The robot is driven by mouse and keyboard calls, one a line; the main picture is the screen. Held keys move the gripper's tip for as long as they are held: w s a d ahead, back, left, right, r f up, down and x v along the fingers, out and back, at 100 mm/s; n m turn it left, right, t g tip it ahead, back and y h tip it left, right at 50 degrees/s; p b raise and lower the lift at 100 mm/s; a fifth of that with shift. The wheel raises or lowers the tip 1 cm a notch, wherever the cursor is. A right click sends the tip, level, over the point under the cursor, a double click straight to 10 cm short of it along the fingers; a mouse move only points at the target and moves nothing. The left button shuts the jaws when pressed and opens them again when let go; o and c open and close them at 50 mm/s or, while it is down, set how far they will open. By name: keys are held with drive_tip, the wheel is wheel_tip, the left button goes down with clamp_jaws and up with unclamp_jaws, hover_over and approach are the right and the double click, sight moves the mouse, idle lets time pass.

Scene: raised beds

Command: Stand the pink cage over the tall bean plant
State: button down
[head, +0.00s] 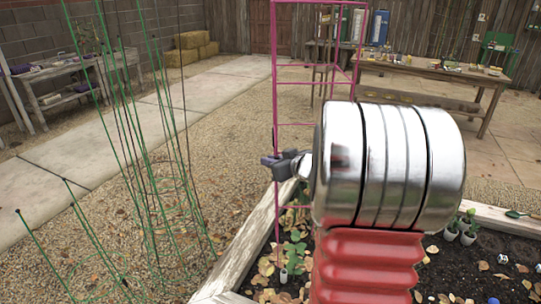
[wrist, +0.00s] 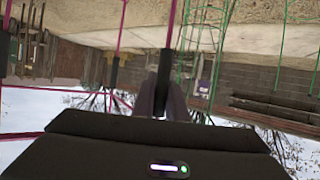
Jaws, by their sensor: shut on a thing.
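The pink cage (head: 277,85) is a tall, narrow wire frame with square rungs. In the wrist view, a pink upright (wrist: 172,25) runs down to my gripper's dark fingers (wrist: 165,95). The cage's lower part passes down beside the bed's wooden edge, partly hidden by my arm. A leafy green plant (head: 293,250) shows in the soil near it; I cannot tell whether this is the tall bean plant.
The raised bed's wooden edge (head: 245,250) runs below the gripper. Small potted seedlings (head: 460,230) sit at right. A workbench (head: 440,75) stands behind. Open gravel (head: 235,120) lies between.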

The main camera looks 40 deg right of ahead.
wheel_tip(320, 180, down, 20)
idle(1.7)
drive_tip(key=shift+f, duration=0.4)
idle(1.1)
drive_tip(key=c, duration=1.7)
unclamp_jaws()
drive_tip(key=shift+s, duration=0.15)
drive_tip(key=v, duration=1.3)
drive_tip(key=shift+s+r, duration=0.15)
drive_tip(key=shift+s, duration=0.15)
